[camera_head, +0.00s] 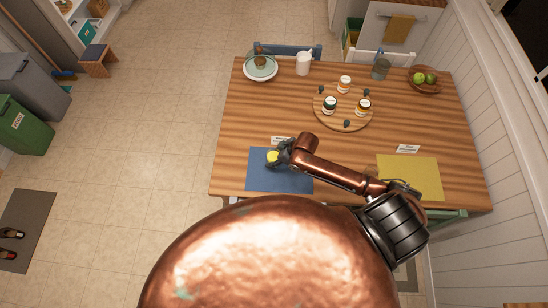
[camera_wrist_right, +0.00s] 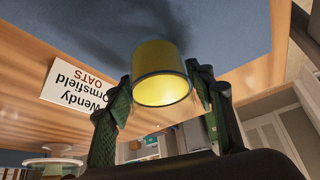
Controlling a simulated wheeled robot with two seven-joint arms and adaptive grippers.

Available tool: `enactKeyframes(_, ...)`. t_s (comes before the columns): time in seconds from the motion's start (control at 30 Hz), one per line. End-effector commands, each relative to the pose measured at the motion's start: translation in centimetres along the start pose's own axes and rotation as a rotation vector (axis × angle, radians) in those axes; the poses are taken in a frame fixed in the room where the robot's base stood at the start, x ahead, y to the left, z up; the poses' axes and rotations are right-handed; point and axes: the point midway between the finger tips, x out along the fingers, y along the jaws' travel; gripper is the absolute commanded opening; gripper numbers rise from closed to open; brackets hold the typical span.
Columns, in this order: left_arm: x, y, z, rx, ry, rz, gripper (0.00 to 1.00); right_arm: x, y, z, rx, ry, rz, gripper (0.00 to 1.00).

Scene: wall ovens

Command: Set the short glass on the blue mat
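The short glass (camera_head: 273,156) is a small yellow cup over the left part of the blue mat (camera_head: 290,180). In the right wrist view the glass (camera_wrist_right: 162,70) is between the fingers of my right gripper (camera_wrist_right: 160,88), its open rim toward the camera. The fingers appear closed against its sides. Its base is at or very near the mat (camera_wrist_right: 225,25); I cannot tell whether it touches. In the head view my right gripper (camera_head: 280,155) is low over the mat, just right of the glass. My left gripper is not in view.
A name card (camera_wrist_right: 78,88) stands behind the blue mat. A yellow mat (camera_head: 410,178) with its own card (camera_head: 407,149) lies to the right. A round wooden board (camera_head: 343,121) holds jars. A plate (camera_head: 260,75), white pitcher (camera_head: 303,64), taller glass (camera_head: 381,68) and fruit bowl (camera_head: 425,86) stand at the back.

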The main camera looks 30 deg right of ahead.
Motion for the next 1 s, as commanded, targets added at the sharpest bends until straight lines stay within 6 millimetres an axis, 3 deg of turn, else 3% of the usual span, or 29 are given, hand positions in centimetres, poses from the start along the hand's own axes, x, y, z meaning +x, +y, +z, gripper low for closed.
enactKeyframes(0.17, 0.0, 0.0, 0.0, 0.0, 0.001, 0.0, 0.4, 0.0, 0.0, 0.0, 0.0, 0.0, 0.0, 0.62)
enactKeyframes(0.53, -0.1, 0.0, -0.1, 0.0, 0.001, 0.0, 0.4, -0.8, 0.0, -0.1, 0.0, 0.0, 0.001, 0.62)
enactKeyframes(1.0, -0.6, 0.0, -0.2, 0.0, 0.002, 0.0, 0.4, -9.7, 0.0, -0.1, -0.002, 0.0, 0.001, 0.62)
